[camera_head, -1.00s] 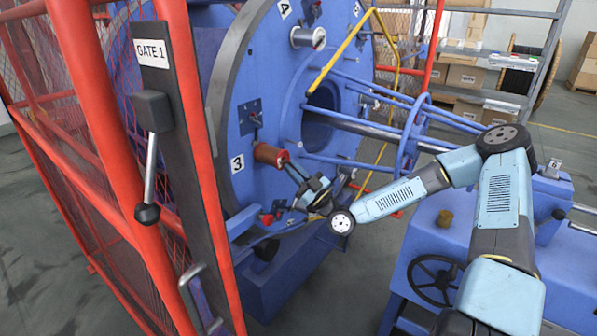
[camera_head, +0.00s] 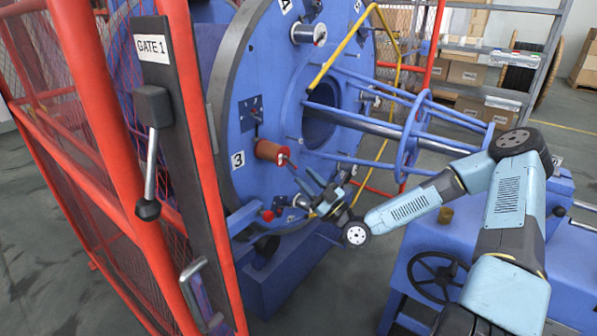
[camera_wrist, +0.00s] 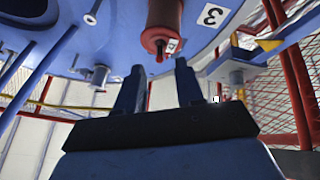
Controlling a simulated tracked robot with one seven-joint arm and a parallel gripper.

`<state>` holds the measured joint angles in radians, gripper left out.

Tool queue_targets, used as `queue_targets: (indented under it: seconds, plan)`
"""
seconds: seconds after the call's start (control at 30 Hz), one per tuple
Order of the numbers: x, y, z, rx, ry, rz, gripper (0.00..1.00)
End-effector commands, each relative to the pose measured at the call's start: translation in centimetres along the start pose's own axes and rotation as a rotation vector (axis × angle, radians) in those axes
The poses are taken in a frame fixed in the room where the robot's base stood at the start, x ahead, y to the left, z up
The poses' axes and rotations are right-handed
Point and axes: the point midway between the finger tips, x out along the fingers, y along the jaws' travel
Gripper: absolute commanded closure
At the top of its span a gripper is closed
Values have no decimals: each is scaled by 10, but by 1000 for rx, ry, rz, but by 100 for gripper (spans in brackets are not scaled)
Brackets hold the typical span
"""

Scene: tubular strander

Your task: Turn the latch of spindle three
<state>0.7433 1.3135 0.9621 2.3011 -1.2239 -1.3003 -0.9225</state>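Spindle three carries a copper-red spool (camera_head: 269,151) on the blue disc, beside the white label 3 (camera_head: 237,160). In the wrist view the spool (camera_wrist: 163,22) hangs at the top, with a small red tip (camera_wrist: 160,55) at its near end, which may be the latch; how it is turned is too small to tell. A dark plate with a knob (camera_head: 255,115) sits just above the spool. My gripper (camera_head: 302,181) is open and empty, below and right of the spool, apart from it. In the wrist view the fingers (camera_wrist: 158,76) stand apart, with the red tip above the gap.
The red mesh guard with the GATE 1 post (camera_head: 170,130) stands left of the disc. Blue rods and a ring (camera_head: 412,130) reach out to the right, beside a yellow bar (camera_head: 342,47). A machine with a black handwheel (camera_head: 435,279) is under my arm.

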Motion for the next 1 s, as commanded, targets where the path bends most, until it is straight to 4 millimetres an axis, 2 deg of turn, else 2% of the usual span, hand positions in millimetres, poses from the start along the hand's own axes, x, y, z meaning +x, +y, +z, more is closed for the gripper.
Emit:
queue_targets:
  seconds: [0.2, 0.4, 0.6, 1.0]
  plan:
    - [-43, 0, 1, 0, -2, 1, 63]
    - [-70, 0, 1, 0, -1, 0, 63]
    - [-80, -1, 0, 0, 1, -1, 63]
    - [-79, -3, 0, 15, -4, -16, 63]
